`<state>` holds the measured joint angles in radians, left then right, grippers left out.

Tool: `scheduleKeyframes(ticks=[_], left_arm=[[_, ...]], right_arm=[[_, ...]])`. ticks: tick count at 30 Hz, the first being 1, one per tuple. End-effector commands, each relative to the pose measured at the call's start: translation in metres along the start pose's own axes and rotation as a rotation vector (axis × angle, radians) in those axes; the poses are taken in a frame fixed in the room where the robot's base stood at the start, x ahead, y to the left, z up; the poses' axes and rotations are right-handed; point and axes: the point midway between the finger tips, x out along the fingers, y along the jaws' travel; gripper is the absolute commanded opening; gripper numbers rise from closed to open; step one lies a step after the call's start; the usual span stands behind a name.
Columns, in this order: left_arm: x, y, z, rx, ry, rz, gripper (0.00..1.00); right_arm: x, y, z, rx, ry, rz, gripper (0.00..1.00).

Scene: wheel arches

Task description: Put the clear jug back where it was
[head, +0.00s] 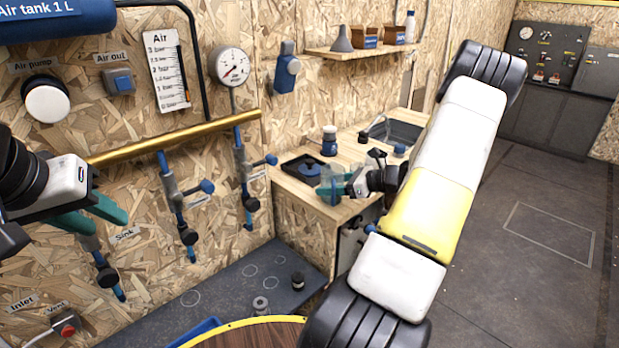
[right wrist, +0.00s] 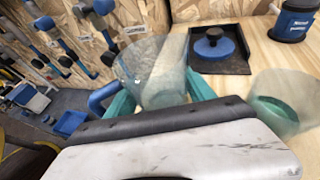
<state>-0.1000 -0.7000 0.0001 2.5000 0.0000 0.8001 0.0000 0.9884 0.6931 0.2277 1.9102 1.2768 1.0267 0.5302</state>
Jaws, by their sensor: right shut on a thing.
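The clear jug (head: 326,190) is at the left end of the wooden worktop (head: 318,205) in the head view. In the right wrist view the jug (right wrist: 150,62) sits between teal fingers, with its blue handle (right wrist: 104,99) to the left. My right gripper (head: 340,184) is shut on it. I cannot tell whether its base touches the worktop. My left gripper (head: 100,222) is empty and open in front of the wall at the left. A second clear vessel (right wrist: 288,98) with a greenish base stands on the worktop at the right.
A black tray (head: 289,166) with a blue-topped item lies behind the jug, near a blue pump (head: 329,141). A lower grey bench (head: 225,292) has white circle outlines and small weights (head: 298,281). Wall valves (head: 178,205) stand at left. My right arm hides part of the worktop.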

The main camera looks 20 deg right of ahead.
Motion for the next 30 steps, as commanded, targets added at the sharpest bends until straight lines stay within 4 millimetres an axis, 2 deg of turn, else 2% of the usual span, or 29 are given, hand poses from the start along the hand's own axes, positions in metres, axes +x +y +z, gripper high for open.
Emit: scheduleKeyframes(ticks=[6, 7, 10, 21, 26, 30], left_arm=[[0.0, 0.0, 0.0, 0.0, 0.0, 0.0, 0.36], [0.0, 0.0, 0.0, 0.0, 0.0, 0.0, 0.36], [0.0, 0.0, 0.0, 0.0, 0.0, 0.0, 0.36], [0.0, 0.0, 0.0, 0.0, 0.0, 0.0, 0.36], [0.0, 0.0, 0.0, 0.0, 0.0, 0.0, 0.36], [0.0, 0.0, 0.0, 0.0, 0.0, 0.0, 0.36]], right_arm=[[0.001, 0.0, -0.002, 0.0, -0.001, 0.0, 0.16], [0.001, 0.0, -0.002, 0.0, 0.0, 0.0, 0.66], [0.001, 0.0, -0.002, 0.0, 0.0, 0.0, 0.84], [-0.002, 0.0, 0.001, 0.0, 0.0, -0.001, 0.84], [-0.025, -0.001, 0.0, -0.001, 0.001, -0.004, 0.84], [-0.057, -0.001, 0.001, -0.001, 0.001, -0.005, 0.84]])
